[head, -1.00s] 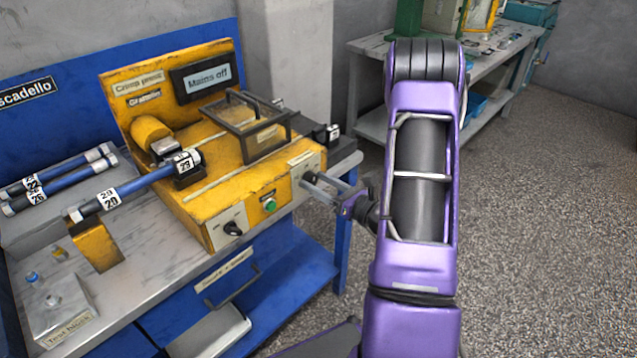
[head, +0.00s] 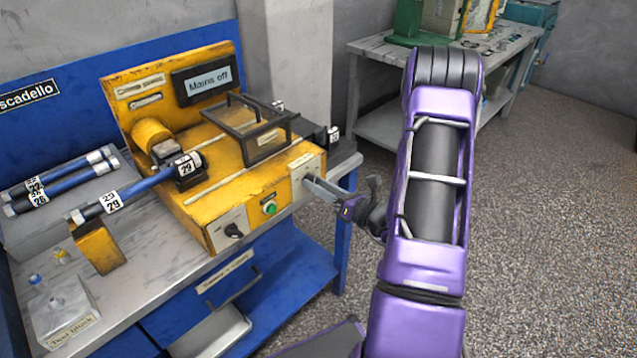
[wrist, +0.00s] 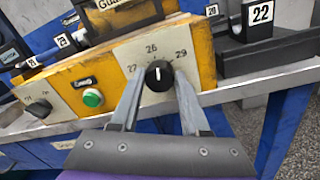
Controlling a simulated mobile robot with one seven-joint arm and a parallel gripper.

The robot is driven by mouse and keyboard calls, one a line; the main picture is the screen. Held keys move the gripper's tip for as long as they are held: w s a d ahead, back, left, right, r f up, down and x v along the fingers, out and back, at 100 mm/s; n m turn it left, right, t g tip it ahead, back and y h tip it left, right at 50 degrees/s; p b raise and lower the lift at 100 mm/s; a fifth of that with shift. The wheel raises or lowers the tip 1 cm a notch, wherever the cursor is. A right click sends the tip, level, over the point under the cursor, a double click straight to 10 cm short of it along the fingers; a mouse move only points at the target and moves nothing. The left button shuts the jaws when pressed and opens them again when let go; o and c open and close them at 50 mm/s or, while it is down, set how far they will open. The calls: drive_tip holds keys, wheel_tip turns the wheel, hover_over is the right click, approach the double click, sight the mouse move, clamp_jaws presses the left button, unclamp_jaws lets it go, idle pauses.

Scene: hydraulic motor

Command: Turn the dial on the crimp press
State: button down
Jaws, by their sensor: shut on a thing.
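The yellow crimp press (head: 215,135) stands on the bench, with a "Mains off" display (head: 208,80) on its back panel. In the wrist view the black dial (wrist: 159,74) sits on a pale plate on the press's front, with "26" above and "29" to its right; a third number at left is partly legible. Its white mark points up, near "26". My gripper (wrist: 160,82) is shut on the dial, one finger on each side. In the head view my gripper (head: 311,183) meets the right end of the front face and hides the dial.
A green button (head: 270,208) and another black knob (head: 232,230) are on the same front face, to the left. A blue hose (head: 140,186) lies across a yellow stand (head: 99,247) and into the press. The floor to the right is clear.

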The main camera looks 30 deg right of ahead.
drive_tip(key=shift+f+m+p, duration=0.1)
drive_tip(key=shift+m+p, duration=2.75)
drive_tip(key=shift+m, duration=2.05)
drive_tip(key=shift+f, duration=0.1)
drive_tip(key=shift+c, duration=2)
unclamp_jaws()
drive_tip(key=shift+s+d+t+h, duration=0.1)
drive_tip(key=shift+t+h, duration=0.2)
drive_tip(key=r+v, duration=0.1)
drive_tip(key=v, duration=1.6)
drive_tip(key=shift+f, duration=0.4)
drive_tip(key=shift+d, duration=0.1)
